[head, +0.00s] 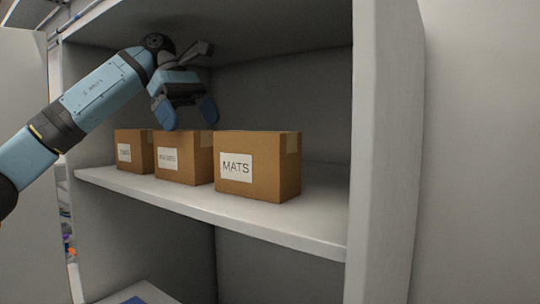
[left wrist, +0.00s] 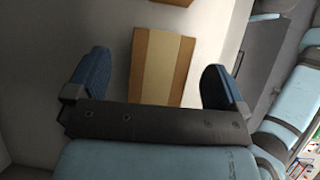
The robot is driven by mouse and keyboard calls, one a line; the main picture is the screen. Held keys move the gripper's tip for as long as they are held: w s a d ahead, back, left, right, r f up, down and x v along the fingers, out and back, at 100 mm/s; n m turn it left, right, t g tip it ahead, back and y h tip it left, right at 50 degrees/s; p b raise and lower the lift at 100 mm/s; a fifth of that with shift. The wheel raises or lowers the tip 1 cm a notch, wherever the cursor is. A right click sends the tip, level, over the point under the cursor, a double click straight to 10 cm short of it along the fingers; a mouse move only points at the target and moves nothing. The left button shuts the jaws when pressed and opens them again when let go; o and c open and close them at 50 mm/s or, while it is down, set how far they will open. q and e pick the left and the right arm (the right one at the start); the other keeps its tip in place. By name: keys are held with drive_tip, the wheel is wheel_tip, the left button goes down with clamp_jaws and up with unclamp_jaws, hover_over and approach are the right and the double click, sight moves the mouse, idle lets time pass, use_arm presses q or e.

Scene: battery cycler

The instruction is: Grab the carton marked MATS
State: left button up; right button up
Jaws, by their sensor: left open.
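The carton marked MATS (head: 259,179) is a brown box with a white label, upright on the shelf at the right end of a row of cartons. My left gripper (head: 190,122) is open and empty, fingers pointing down. In the head view it shows above the middle carton, up and left of the MATS carton. In the left wrist view a carton top with a pale tape strip (left wrist: 160,65) shows between and beyond the two open fingers (left wrist: 157,82); its label is hidden, so I cannot tell which carton it is. My right gripper is in neither view.
Two more labelled cartons, the middle one (head: 196,172) and the left one (head: 142,156), stand beside the MATS carton. The shelf board (head: 318,228) is bare to its right, up to the cabinet's side wall (head: 384,150). The cabinet top is close above my arm.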

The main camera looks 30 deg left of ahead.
sight(255, 133)
use_arm(q)
drive_tip(key=d+y, duration=0.2)
drive_tip(key=shift+s+d+g, duration=0.35)
drive_tip(key=shift+s+g, duration=0.05)
drive_tip(key=shift+d+f, duration=0.1)
drive_tip(key=shift+d, duration=0.15)
drive_tip(key=d, duration=0.7)
drive_tip(key=shift+s+d+b, duration=0.1)
drive_tip(key=shift+s+b, duration=0.2)
drive_tip(key=shift+b, duration=0.05)
drive_tip(key=shift+s+d+f, duration=0.1)
drive_tip(key=shift+d, duration=0.65)
drive_tip(key=d, duration=0.2)
drive_tip(key=shift+s+d, duration=0.25)
drive_tip(key=shift+d, duration=0.1)
drive_tip(key=shift+x, duration=1.2)
drive_tip(key=shift+d+f, duration=0.15)
drive_tip(key=shift+a+f, duration=0.1)
drive_tip(key=shift+a, duration=0.15)
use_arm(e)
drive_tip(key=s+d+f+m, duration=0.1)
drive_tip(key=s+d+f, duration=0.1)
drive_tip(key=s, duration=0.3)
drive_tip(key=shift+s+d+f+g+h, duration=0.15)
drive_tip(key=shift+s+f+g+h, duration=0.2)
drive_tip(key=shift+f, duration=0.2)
